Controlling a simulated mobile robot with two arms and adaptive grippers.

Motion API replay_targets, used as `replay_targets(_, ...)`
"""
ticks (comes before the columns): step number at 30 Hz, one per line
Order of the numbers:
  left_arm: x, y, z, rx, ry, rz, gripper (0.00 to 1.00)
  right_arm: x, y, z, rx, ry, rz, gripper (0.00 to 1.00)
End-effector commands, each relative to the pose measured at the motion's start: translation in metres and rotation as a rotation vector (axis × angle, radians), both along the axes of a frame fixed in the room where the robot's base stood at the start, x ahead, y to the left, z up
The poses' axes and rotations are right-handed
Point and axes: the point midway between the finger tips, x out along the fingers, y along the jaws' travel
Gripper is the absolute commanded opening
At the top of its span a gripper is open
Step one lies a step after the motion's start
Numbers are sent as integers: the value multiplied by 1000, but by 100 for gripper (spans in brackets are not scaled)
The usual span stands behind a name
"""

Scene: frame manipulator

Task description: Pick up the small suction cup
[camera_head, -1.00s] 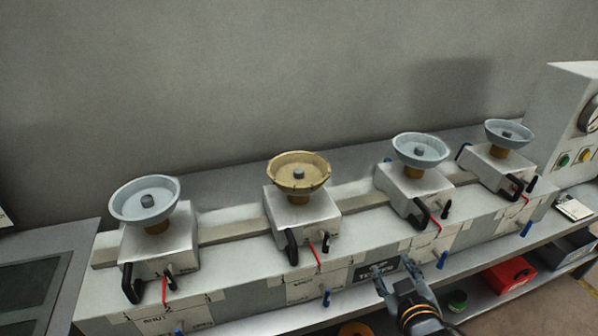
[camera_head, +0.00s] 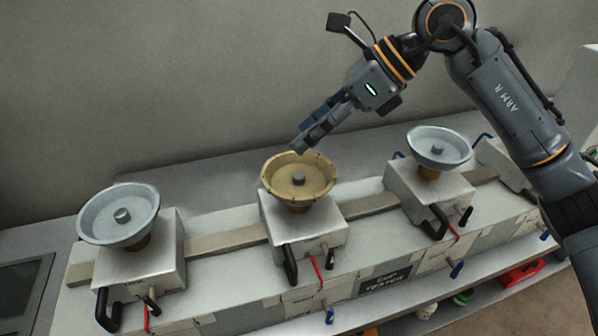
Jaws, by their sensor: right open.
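Several shallow suction cups stand face up on metal blocks along a bench. A grey cup (camera_head: 119,213) is at the left, a tan cup (camera_head: 299,180) in the middle and another grey cup (camera_head: 439,147) to its right. My right arm hides the cup at the far right. My left gripper is not in view.
Each block has black handles and a red lever in front, such as the middle block (camera_head: 302,228). A dark label (camera_head: 384,284) reads as a cup tester. A red box (camera_head: 522,273) sits on the lower shelf. The grey wall (camera_head: 150,80) is close behind the bench.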

Motion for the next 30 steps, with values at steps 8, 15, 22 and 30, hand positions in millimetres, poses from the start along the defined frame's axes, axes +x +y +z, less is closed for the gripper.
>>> replay_targets(8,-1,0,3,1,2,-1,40,20,-50,2,-257,-69,-69,49)
replay_targets(15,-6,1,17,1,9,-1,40,25,-28,-37,-257,-66,-66,49)
replay_targets(22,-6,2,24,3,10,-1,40,29,-14,-63,-254,-68,-68,49)
replay_targets(30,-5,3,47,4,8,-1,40,29,-4,-86,-254,-65,-65,49)
